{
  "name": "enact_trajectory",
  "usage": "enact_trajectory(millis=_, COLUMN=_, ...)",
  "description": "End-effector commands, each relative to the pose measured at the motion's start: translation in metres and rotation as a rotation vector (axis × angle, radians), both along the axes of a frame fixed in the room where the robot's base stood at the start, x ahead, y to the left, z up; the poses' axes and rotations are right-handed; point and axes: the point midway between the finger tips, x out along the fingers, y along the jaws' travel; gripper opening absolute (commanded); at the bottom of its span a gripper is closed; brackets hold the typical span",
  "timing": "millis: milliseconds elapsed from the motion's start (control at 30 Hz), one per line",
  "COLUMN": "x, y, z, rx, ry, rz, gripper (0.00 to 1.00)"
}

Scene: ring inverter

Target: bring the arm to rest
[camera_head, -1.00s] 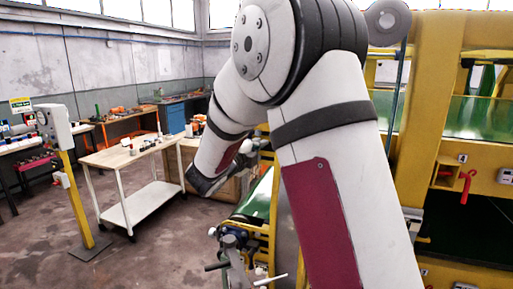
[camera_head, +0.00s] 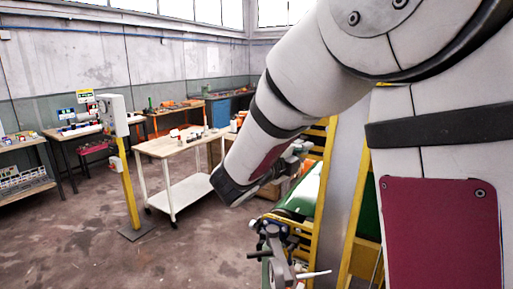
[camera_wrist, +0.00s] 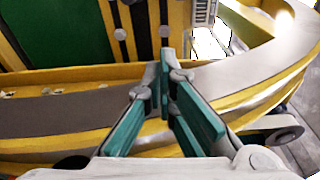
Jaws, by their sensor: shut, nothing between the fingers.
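My gripper (camera_wrist: 166,70) shows in the wrist view, with teal pads on grey fingers. Its fingertips are together at the middle of the picture and nothing is between them. Behind the fingers runs a curved grey track with yellow sides (camera_wrist: 235,85); I cannot tell how far the fingers are from it. In the head view my white arm (camera_head: 290,95) is bent across the right half, with its lower section pointing down and left.
A white-legged trolley (camera_head: 183,192) with small items on top stands left of my arm. A grey box on a yellow post (camera_head: 130,190) stands further left. A green belt in a yellow frame (camera_head: 302,190) is close beside my arm. The floor at front left (camera_head: 80,240) is clear.

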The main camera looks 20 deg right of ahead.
Motion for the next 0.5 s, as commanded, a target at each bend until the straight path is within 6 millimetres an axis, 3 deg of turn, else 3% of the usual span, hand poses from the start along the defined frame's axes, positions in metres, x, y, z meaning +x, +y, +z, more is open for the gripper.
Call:
enact_trajectory(millis=267, x=0.012, y=0.011, z=0.010, rx=0.006, ry=0.039, rz=0.116, gripper=0.00)
enact_trajectory(millis=367, x=0.025, y=0.030, z=0.022, rx=-0.006, ry=0.108, rz=0.285, gripper=0.00)
enact_trajectory(millis=500, x=0.032, y=0.073, z=0.037, rx=-0.081, ry=0.252, rz=0.571, gripper=0.00)
